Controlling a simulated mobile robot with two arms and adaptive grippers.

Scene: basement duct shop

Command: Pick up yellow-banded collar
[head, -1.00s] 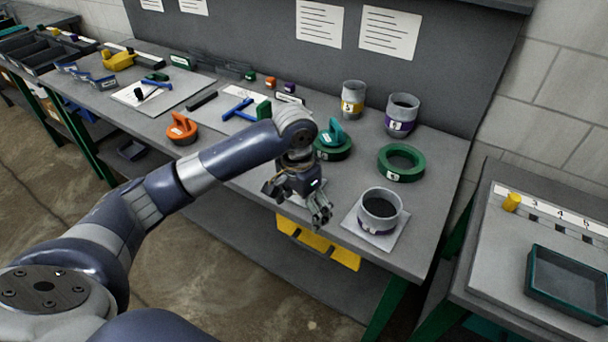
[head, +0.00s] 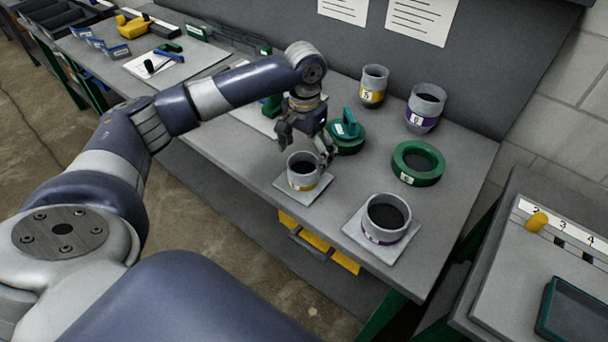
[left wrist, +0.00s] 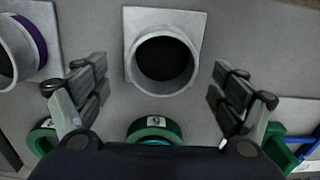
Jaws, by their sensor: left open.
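A grey collar with a yellow band (head: 303,172) stands upright on a pale square pad (head: 318,194) near the bench's front edge. In the left wrist view this collar (left wrist: 163,88) is seen from above, open end up, its band hidden. My left gripper (head: 305,146) is open and empty above and just behind it, fingers pointing down. In the left wrist view the fingers (left wrist: 160,86) are spread to either side of the collar, apart from it. Another yellow-banded collar (head: 373,87), marked 5, stands at the back of the bench. My right gripper is not in view.
A purple-banded collar (head: 386,214) stands on the pad to the right; another (head: 426,107) stands at the back. A green ring (head: 418,164) and a green ring with a teal handle (head: 347,132) lie close by. A second bench (head: 500,290) is at right.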

